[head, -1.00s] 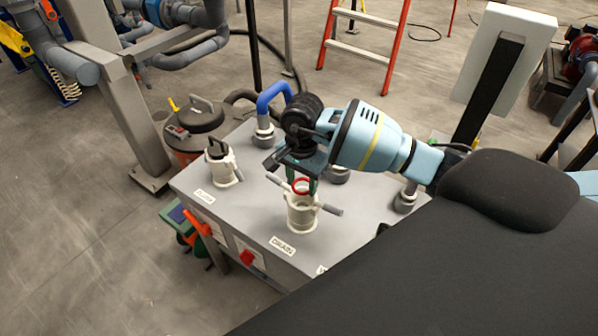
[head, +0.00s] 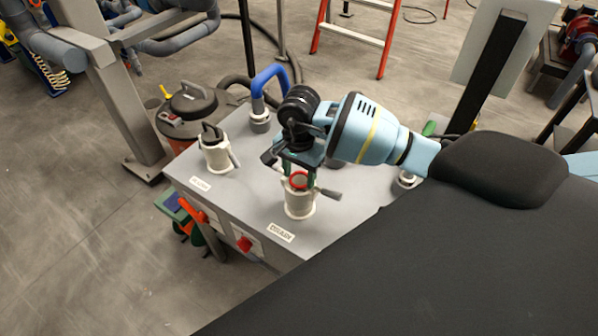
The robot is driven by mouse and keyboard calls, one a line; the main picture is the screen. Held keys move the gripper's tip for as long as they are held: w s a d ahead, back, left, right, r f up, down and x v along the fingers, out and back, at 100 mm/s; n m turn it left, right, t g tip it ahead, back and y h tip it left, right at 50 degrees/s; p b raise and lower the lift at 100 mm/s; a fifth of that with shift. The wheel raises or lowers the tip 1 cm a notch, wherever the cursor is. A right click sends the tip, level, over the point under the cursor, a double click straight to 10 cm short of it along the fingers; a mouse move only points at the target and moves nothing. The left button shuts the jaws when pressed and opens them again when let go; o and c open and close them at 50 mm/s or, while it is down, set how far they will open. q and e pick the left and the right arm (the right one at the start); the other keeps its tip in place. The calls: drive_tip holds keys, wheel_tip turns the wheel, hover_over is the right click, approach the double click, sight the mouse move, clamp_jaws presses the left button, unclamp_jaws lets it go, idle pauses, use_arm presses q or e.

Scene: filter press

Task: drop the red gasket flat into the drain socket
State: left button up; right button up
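The drain socket (head: 300,205) is a cream, cup-shaped fitting with side levers, standing on the grey cabinet top behind the DRAIN label. The red gasket (head: 299,180) is a small ring at the mouth of this socket. My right gripper (head: 299,176) points down over the socket, with its green fingertips at the ring. It looks shut on the gasket, which shows between the fingers. I cannot tell whether the ring touches the socket rim. My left gripper is not in view.
A second cream socket (head: 216,152) with a dark insert stands at the left of the cabinet top (head: 245,195). A blue bent pipe (head: 266,85) rises behind. A red knob (head: 244,243) and an orange handle (head: 205,221) sit at the cabinet's front.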

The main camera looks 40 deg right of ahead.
drive_tip(key=o, duration=0.4)
wheel_tip(320, 180, up, 8)
idle(0.5)
drive_tip(key=shift+f, duration=0.15)
